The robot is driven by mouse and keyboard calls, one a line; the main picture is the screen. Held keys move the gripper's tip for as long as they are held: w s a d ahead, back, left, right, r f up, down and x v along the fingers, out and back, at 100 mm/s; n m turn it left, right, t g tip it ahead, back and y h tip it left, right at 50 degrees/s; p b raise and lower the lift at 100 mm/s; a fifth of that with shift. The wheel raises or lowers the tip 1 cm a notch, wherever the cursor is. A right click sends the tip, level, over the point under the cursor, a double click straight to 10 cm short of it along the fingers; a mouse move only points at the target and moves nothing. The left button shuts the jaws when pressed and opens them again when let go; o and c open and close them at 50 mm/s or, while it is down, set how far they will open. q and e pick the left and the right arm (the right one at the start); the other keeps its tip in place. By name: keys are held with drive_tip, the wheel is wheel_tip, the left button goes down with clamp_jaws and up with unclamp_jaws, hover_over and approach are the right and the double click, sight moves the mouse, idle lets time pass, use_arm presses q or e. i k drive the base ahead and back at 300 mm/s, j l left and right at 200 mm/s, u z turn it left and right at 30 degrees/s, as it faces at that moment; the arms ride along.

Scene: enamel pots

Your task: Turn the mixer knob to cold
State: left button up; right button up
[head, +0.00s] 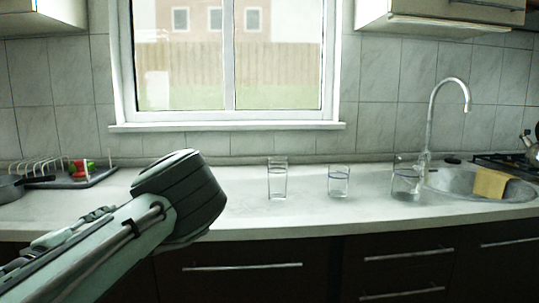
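A tall chrome mixer tap (433,110) with a curved spout rises from the counter at the left edge of the sink (450,186). Its knob is too small to make out clearly near the tap's base, so I cannot tell which way it is turned. A clear glass stands close in front of the base, to its left. One of my arms reaches in from the left and ends in view at a thick dark joint over the counter, well away from the tap. Neither of my grippers shows.
Three clear glasses, a tall one (277,182), a short one (339,182) and one by the tap (404,184), stand on the counter (240,208). A yellow cloth (490,183) hangs over the sink's edge. A dish rack (82,176) and pan (12,187) are left.

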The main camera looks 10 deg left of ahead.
sight(427, 155)
drive_tip(key=i+l+z, duration=0.2)
drive_tip(key=l, duration=0.3)
drive_tip(key=i+l+z, duration=0.1)
drive_tip(key=l+z, duration=0.15)
drive_tip(key=l, duration=0.2)
drive_tip(key=i+l+z, duration=0.2)
drive_tip(key=l, duration=0.2)
drive_tip(key=i+l+z, duration=0.25)
drive_tip(key=l, duration=0.15)
drive_tip(key=i+l, duration=0.15)
drive_tip(key=i, duration=0.3)
drive_tip(key=i+l, duration=0.2)
drive_tip(key=i, duration=0.25)
drive_tip(key=i+l, duration=0.15)
drive_tip(key=i, duration=0.25)
drive_tip(key=i+u, duration=0.3)
drive_tip(key=i, duration=0.15)
drive_tip(key=l, duration=0.05)
